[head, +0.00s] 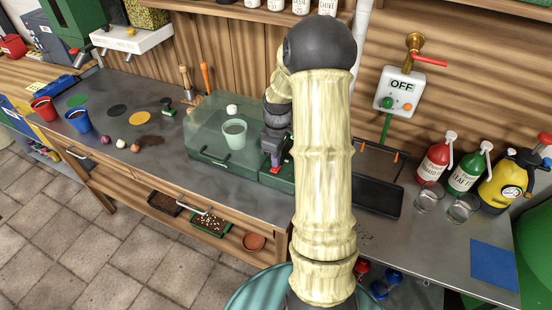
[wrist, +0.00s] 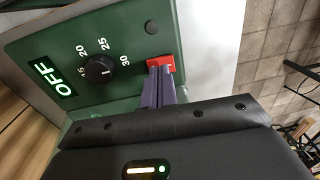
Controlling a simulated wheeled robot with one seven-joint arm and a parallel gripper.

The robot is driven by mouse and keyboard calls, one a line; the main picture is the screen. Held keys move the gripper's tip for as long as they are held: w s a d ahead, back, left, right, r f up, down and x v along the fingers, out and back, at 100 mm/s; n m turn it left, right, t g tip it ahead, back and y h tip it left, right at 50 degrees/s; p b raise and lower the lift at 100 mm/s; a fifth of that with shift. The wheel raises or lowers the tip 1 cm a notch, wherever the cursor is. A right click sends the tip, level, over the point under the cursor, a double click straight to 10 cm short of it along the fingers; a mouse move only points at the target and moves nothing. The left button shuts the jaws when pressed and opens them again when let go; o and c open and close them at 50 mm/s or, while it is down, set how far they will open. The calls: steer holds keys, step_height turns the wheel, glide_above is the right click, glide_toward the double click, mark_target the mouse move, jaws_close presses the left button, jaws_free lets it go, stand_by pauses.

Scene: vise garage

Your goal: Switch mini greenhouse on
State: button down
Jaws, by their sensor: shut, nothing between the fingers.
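The mini greenhouse (head: 207,128) sits on the metal bench, with a clear cover over a green base and a pale cup (head: 235,133) showing inside. In the wrist view its green control panel (wrist: 115,30) has a lit display (wrist: 53,79) reading OFF, a black dial (wrist: 98,70) marked 15 to 30, and a red switch (wrist: 162,62). My gripper (wrist: 160,68) is shut and empty, its fingertips at the red switch, seemingly touching it. In the head view my gripper (head: 274,160) is at the greenhouse's right end, partly hidden by my arm.
A wall box (head: 400,90) reading OFF hangs above the bench at right. Red (head: 434,165) and green (head: 466,172) bottles and a yellow sprayer (head: 510,180) stand at the right. A black tray (head: 375,195) lies right of my arm. Blue (head: 77,121) and red (head: 44,111) pots stand at the left.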

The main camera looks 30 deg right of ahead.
step_height(320, 180, up, 13)
steer(key=d+p, duration=0.1)
steer(key=shift+w+d+p, duration=0.2)
steer(key=shift+w+p, duration=0.1)
steer(key=shift+w, duration=0.15)
steer(key=shift+a, duration=0.1)
steer(key=s+a+f+m+t, duration=0.2)
steer(key=s+a+m, duration=0.5)
steer(key=s+a, duration=0.7)
steer(key=a+t, duration=0.1)
steer(key=a, duration=0.2)
steer(key=shift+s+a+h, duration=0.2)
steer(key=shift+a+h, duration=0.1)
steer(key=shift+a, duration=0.05)
steer(key=shift+d+f, duration=0.1)
steer(key=shift+d, duration=0.05)
